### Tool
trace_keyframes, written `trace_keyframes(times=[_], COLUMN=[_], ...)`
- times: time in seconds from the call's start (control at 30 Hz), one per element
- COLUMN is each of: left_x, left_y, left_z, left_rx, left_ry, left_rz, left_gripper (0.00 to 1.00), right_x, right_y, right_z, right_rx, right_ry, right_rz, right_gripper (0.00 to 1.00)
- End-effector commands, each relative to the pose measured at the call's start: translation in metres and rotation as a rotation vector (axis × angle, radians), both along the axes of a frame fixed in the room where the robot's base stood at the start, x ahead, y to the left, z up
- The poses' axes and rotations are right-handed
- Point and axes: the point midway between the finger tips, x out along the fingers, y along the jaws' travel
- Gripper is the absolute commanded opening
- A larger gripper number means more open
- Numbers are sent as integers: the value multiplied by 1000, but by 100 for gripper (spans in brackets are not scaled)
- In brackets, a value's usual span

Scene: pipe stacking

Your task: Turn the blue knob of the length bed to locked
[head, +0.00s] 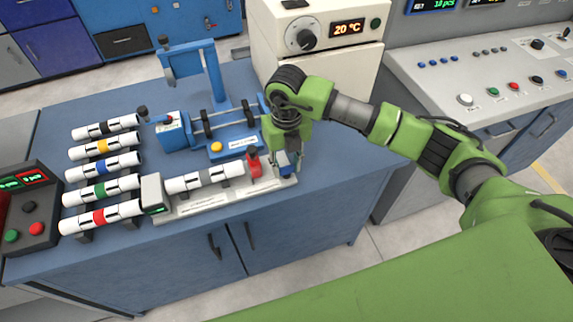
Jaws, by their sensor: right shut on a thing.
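The length bed (205,203) is a light grey rail at the front edge of the blue bench. A white pipe with a grey band (188,183) lies along it, between a grey block with a small display (152,195) and a red block (254,167). The blue knob (284,171) is at the bed's right end, mostly hidden by my right gripper (287,161). That gripper points down from above and is shut on the knob. Whether the knob stands at locked cannot be told. My left gripper is out of view.
Several banded white pipes (103,164) lie on supports at the left, beside a dark button box (30,208). A blue rig with rollers (215,128) stands behind the bed. A cream oven (318,32) reading 20 °C and a grey console (484,72) stand behind and right.

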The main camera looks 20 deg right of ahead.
Motion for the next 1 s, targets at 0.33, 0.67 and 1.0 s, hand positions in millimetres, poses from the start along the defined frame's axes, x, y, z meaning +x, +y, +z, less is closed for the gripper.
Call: trace_keyframes(times=[0.33,0.67,1.0], left_x=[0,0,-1], left_y=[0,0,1], left_z=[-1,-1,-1], left_rx=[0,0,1], left_ry=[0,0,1], left_rz=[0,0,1], left_gripper=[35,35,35], right_x=[0,1,0], right_y=[0,0,0], right_z=[0,0,1], right_rx=[-1,0,0], right_ry=[0,-1,-1], right_rz=[-37,-37,-35], right_gripper=[9,47,47])
